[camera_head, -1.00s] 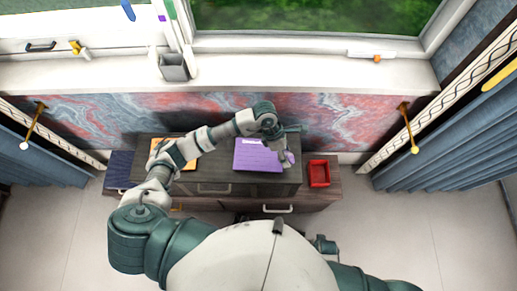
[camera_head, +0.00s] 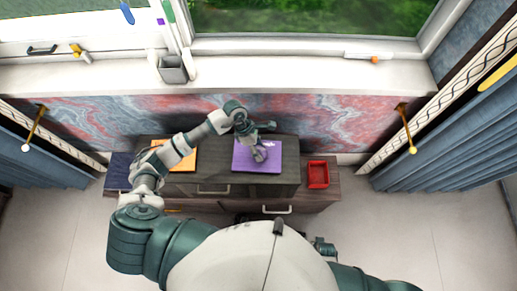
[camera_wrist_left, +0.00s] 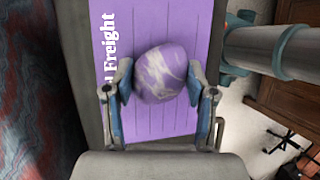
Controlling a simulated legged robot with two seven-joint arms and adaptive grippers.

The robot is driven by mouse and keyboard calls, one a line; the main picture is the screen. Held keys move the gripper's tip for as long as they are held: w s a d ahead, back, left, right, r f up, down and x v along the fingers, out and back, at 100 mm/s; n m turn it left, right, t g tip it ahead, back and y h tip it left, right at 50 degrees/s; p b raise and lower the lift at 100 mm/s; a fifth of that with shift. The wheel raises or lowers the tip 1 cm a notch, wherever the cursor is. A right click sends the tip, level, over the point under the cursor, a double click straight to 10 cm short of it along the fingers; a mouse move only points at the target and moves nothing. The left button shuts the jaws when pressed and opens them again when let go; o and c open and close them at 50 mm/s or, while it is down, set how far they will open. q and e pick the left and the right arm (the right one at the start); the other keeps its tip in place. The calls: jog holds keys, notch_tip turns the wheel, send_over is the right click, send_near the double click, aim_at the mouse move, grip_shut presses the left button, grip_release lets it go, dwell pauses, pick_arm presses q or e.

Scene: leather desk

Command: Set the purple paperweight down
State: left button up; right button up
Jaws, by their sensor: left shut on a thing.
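The purple paperweight (camera_wrist_left: 160,72) is rounded, with white marbling. My left gripper (camera_head: 259,150) is shut on it, with a finger on each side in the left wrist view (camera_wrist_left: 161,90). In the head view the paperweight (camera_head: 260,156) is small and partly covered by the gripper. It is over the purple sheet (camera_head: 242,161), which has white lettering ending in "Freight" in the wrist view (camera_wrist_left: 190,25). I cannot tell whether the paperweight touches the sheet. A small part of my right arm shows low in the head view; its fingers are not clear.
An orange sheet (camera_head: 186,160) lies to the left on the dark desk (camera_head: 215,160), partly under my left arm. A red tray (camera_head: 318,174) stands right of the purple sheet. A blue item (camera_head: 118,170) is at the far left. A grey cup (camera_head: 173,68) stands on the windowsill.

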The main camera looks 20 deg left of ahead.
pick_arm(q)
jog(key=o, duration=1.3)
jog(key=shift+a, duration=0.6)
jog(key=shift+r, duration=0.25)
jog(key=v, duration=1.1)
jog(key=shift+a+r, duration=0.15)
pick_arm(e)
jog(key=shift+s+a, duration=0.15)
jog(key=shift+a, duration=0.25)
pick_arm(q)
jog(key=shift+d, duration=0.25)
pick_arm(e)
jog(key=shift+d, duration=0.2)
